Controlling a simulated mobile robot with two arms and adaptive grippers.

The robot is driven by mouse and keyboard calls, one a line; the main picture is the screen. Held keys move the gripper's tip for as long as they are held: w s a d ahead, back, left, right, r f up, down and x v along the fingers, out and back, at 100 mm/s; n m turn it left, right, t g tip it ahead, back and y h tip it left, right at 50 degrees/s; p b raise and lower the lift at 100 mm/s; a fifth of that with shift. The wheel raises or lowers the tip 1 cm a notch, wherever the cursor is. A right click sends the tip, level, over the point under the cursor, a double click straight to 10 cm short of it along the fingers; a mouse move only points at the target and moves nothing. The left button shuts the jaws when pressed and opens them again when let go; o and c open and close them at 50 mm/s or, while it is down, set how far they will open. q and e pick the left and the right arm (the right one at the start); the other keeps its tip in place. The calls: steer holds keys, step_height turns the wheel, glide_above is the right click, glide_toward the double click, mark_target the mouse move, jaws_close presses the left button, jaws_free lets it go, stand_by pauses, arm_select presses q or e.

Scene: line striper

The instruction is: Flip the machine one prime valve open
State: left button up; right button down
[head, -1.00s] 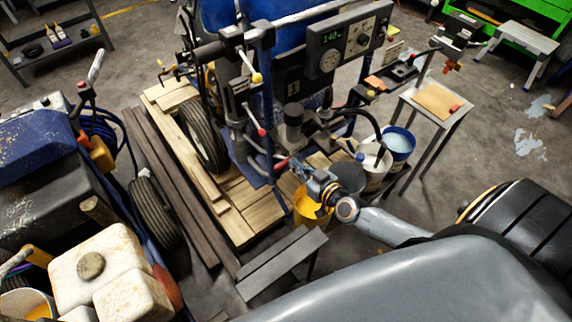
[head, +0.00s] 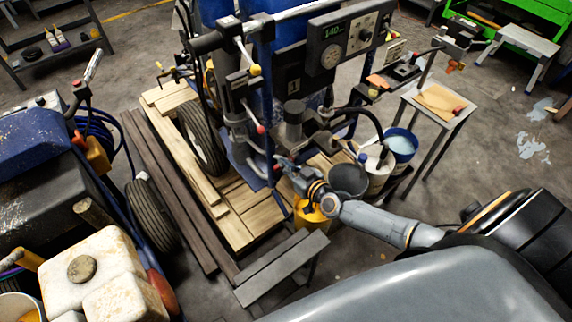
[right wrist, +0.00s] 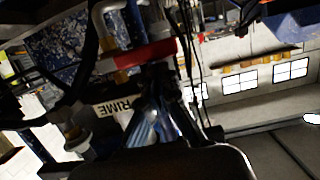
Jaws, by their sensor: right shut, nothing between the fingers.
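Machine one (head: 293,86) is the blue striper with a number 1 plate and a lit display. A red prime valve handle (right wrist: 145,55) lies across the right wrist view, beside a white label reading PRIME (right wrist: 118,108). A small red part also shows by my gripper tip in the head view (head: 277,167). My right gripper (head: 284,162) is shut and empty, low at the machine's front. In the wrist view its fingers (right wrist: 158,115) point at the red handle, very close to it. I cannot tell whether they touch. My left gripper is not in view.
A grey step (head: 282,268) stands in front. Another striper with a stained white tank (head: 95,265) is at left. A small table (head: 440,103) stands at right.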

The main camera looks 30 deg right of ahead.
steer(key=shift+a+f+n+p, duration=0.15)
steer(key=shift+f+n+p, duration=0.1)
steer(key=shift+n+p, duration=0.05)
